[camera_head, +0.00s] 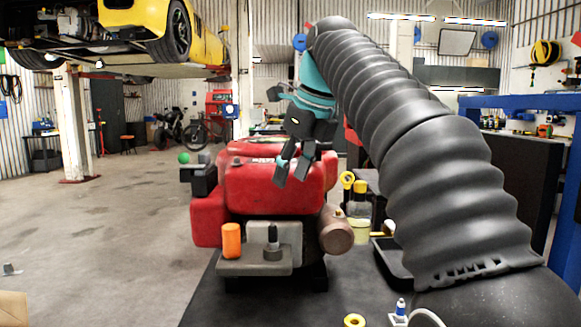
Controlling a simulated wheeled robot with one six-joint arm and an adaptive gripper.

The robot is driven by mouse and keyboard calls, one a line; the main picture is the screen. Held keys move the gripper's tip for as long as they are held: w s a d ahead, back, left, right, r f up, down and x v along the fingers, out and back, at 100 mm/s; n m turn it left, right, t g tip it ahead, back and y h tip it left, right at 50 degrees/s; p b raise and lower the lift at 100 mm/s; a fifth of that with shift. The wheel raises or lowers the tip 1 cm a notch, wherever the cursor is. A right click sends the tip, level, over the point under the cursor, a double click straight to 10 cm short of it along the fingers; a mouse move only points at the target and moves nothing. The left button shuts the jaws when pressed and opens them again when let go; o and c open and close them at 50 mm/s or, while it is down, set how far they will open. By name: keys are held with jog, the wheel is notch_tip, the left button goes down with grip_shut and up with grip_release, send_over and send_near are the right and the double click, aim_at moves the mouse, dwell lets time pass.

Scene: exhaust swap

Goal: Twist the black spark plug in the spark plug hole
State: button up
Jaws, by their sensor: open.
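A red engine (275,185) stands on the dark workbench. A small black upright part (272,238), which looks like the black spark plug, stands on a grey ledge (250,267) at the engine's front; I cannot tell whether it sits in a hole. My gripper (291,170) is above and in front of the engine's red top, fingers pointing down, apart and with nothing seen between them. It is higher in the picture than the black part and clear of it. The spark plug hole cannot be made out.
An orange cylinder (231,240) stands on the ledge left of the black part. A brownish canister (335,230) is at its right. A black tray (392,264), yellow-topped containers (361,198) and a yellow ring (354,320) are on the bench. Open floor lies left.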

aim_at(274, 222)
jog(key=shift+m, duration=0.3)
jog(key=b+x, duration=0.1)
jog(key=x, duration=1.2)
jog(key=shift+w+a+f, duration=0.2)
jog(key=shift+w+a, duration=0.05)
jog(key=shift+w, duration=0.05)
grip_shut()
